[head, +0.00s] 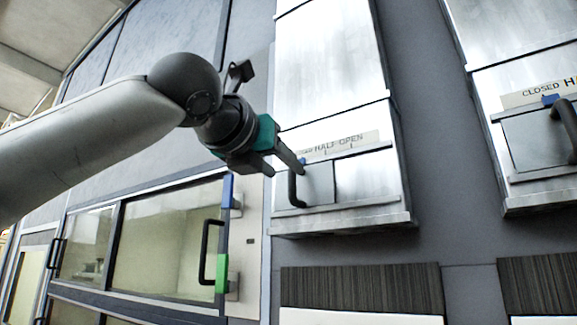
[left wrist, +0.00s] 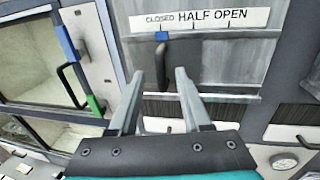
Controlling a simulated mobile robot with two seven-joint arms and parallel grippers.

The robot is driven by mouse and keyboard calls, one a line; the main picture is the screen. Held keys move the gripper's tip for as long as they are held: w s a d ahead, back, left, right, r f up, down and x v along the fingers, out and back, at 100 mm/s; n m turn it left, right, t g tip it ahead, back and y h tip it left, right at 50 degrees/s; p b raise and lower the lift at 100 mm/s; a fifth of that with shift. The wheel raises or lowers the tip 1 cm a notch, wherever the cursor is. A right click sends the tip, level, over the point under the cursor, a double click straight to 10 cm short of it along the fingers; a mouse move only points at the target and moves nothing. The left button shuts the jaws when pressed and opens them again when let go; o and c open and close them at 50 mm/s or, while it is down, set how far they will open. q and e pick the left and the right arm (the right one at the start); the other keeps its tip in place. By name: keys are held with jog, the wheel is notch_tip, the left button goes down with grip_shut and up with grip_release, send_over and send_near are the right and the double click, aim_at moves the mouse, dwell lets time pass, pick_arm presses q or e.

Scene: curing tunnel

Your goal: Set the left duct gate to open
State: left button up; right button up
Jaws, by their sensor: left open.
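The blue pointer (left wrist: 162,36) above the handle stands at the CLOSED mark. My left gripper (head: 284,170) is open and empty near the handle. In the left wrist view its fingertips (left wrist: 159,74) point at the handle, one to either side in the picture; I cannot tell whether they touch it. My right gripper is not in view.
A second duct gate (head: 535,140) with its own handle and scale is at the right. Dark slatted panels (head: 362,290) lie below the ducts.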

aim_at(290, 175)
pick_arm(q)
jog(key=shift+p+x, duration=0.35)
jog(key=shift+x, duration=1.6)
jog(key=shift+c, duration=0.3)
grip_shut()
